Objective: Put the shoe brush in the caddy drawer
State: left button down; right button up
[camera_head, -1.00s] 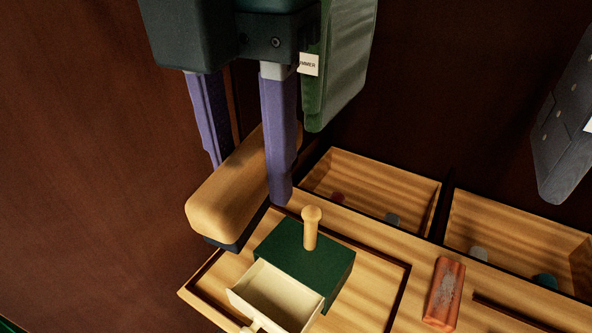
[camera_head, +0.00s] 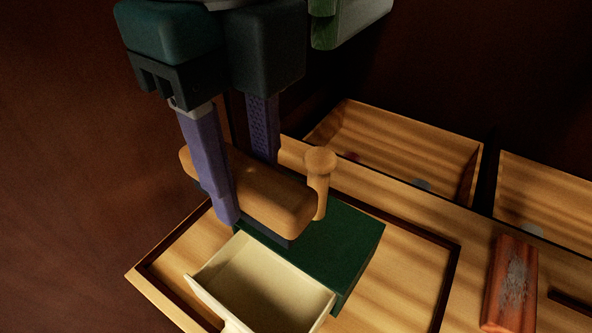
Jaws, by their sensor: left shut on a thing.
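The shoe brush (camera_head: 262,192) has a tan wooden body and a dark underside. My left gripper (camera_head: 248,190) is shut on it, one purple finger on each side, and holds it above the back left part of the caddy. The caddy (camera_head: 345,237) is a dark green box with a round-topped wooden post (camera_head: 319,180). Its cream drawer (camera_head: 262,285) is pulled open towards the front and looks empty. The brush hides part of the caddy top, and its near end is close to the post; I cannot tell whether they touch. My right gripper is not in view.
The caddy stands on a wooden tray area with a dark inlaid border (camera_head: 446,285). Behind it is a wooden compartment (camera_head: 400,150) with small items, and another compartment (camera_head: 545,200) lies to the right. A worn reddish block (camera_head: 511,285) lies at the right.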

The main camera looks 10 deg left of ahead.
pick_arm(q)
jog(key=shift+s, duration=0.1)
jog(key=shift+f, duration=0.25)
jog(key=b, duration=0.6)
send_over(268, 300)
notch_tip(268, 300, down, 14)
jog(key=shift+f, duration=0.2)
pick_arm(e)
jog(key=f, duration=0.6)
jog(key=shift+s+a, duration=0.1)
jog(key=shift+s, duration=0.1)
pick_arm(q)
jog(key=shift+f+b, duration=0.45)
jog(key=shift+f, duration=1.95)
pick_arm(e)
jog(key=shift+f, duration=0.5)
pick_arm(q)
jog(key=shift+f, duration=0.2)
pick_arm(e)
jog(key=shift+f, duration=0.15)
pick_arm(q)
jog(key=shift+c, duration=2.2)
grip_release()
